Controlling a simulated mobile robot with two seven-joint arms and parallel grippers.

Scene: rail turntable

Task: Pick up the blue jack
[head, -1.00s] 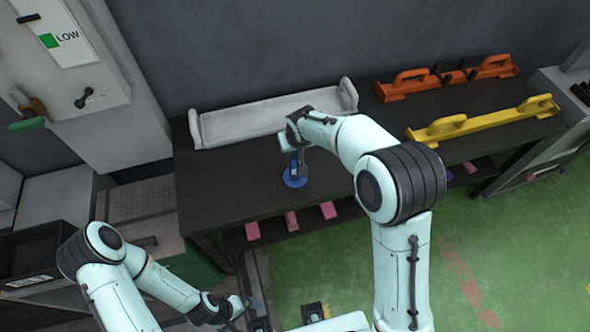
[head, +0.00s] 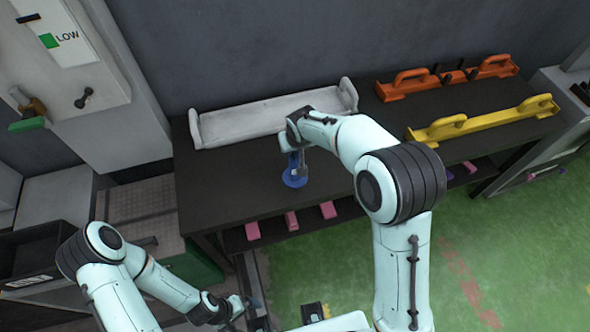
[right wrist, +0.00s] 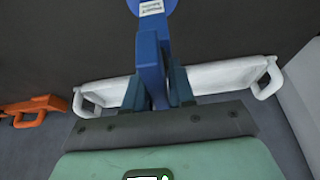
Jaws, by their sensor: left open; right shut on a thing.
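The blue jack (head: 294,181) stands on the dark bench top, with its round base showing below my right gripper (head: 299,168). In the right wrist view the blue jack (right wrist: 150,55) runs between the two fingers of my right gripper (right wrist: 160,85), which is shut on it. My left gripper (head: 250,304) is open and empty, low in the head view, in front of the bench and away from the jack.
A white tray-like piece with end handles (head: 262,118) lies at the back of the bench (head: 235,190). An orange handled piece (head: 398,90) and a yellow handled bar (head: 485,122) lie to the right. Pink blocks (head: 291,221) sit on the shelf below.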

